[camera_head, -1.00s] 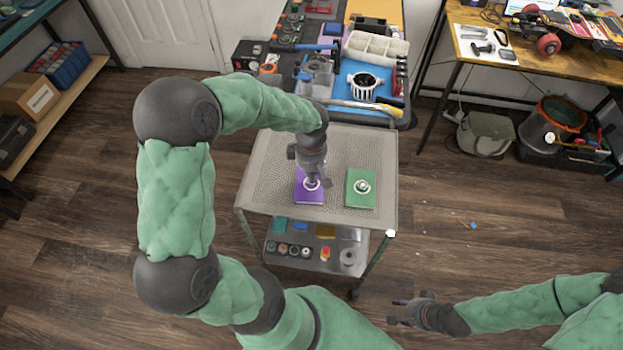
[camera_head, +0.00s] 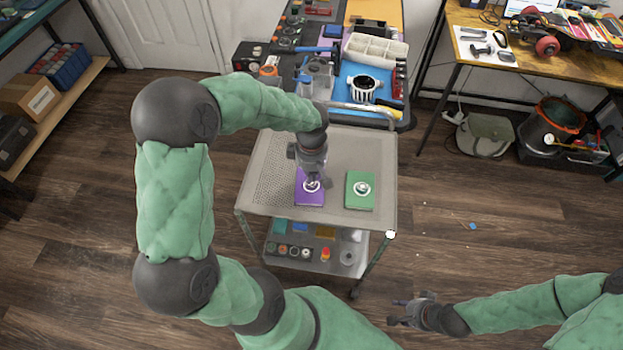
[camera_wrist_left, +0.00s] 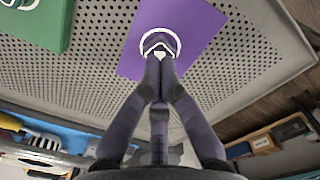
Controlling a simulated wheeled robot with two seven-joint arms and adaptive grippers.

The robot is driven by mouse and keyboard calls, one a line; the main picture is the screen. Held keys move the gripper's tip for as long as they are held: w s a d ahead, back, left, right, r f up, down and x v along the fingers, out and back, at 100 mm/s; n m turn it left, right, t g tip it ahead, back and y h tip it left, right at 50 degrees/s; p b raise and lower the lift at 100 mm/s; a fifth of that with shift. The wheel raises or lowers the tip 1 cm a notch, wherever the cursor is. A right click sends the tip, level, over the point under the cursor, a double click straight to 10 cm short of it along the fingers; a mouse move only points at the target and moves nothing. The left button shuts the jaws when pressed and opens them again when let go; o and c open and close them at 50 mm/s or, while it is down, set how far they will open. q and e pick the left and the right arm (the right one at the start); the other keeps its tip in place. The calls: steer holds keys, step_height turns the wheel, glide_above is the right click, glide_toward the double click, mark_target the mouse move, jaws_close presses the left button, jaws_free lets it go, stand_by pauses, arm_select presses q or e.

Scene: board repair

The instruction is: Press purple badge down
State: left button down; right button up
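A purple panel (camera_head: 301,197) lies flat on the perforated top of the grey cart. It carries a round badge with a white ring (camera_wrist_left: 177,41). My left gripper (camera_wrist_left: 160,62) points down at the badge, its fingertips together over the ring's near part. The fingertips hide part of the badge, and I cannot tell whether they touch it. The left gripper (camera_head: 312,180) also hides much of the badge in the head view. My right gripper (camera_head: 398,311) is open and empty, low at the right, away from the cart.
A green panel (camera_head: 358,202) with a similar white-ringed badge lies to the right of the purple one. The cart top (camera_head: 262,185) is otherwise clear. A cluttered workbench (camera_head: 393,108) with tools and bins stands behind the cart's handle. The lower shelf holds several small parts.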

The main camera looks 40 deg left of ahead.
arm_select(q)
step_height(320, 180, up, 6)
steer(key=p, duration=0.4)
steer(key=shift+r, duration=0.2)
stand_by(0.6)
